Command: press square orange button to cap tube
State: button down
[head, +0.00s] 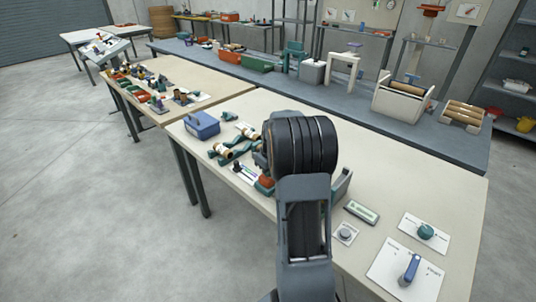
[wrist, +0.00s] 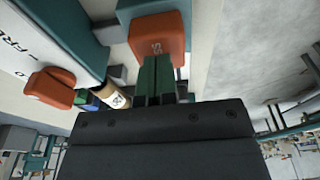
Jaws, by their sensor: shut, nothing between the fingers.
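A second orange block (wrist: 50,88) is at the left.
On the near table, a blue box (head: 202,125) stands at the back left. A grey round knob (head: 345,233), a green display (head: 361,212), a teal knob (head: 426,231) and a blue lever (head: 410,268) are to the right of my arm. Bare tabletop (head: 390,178) lies behind them.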

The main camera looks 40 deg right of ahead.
jog(key=shift+f+b, duration=0.9)
jog(key=shift+f, duration=0.5)
jog(key=shift+r, duration=0.15)
jog(key=shift+r+p, duration=2.85)
jog(key=shift+r, duration=1.2)
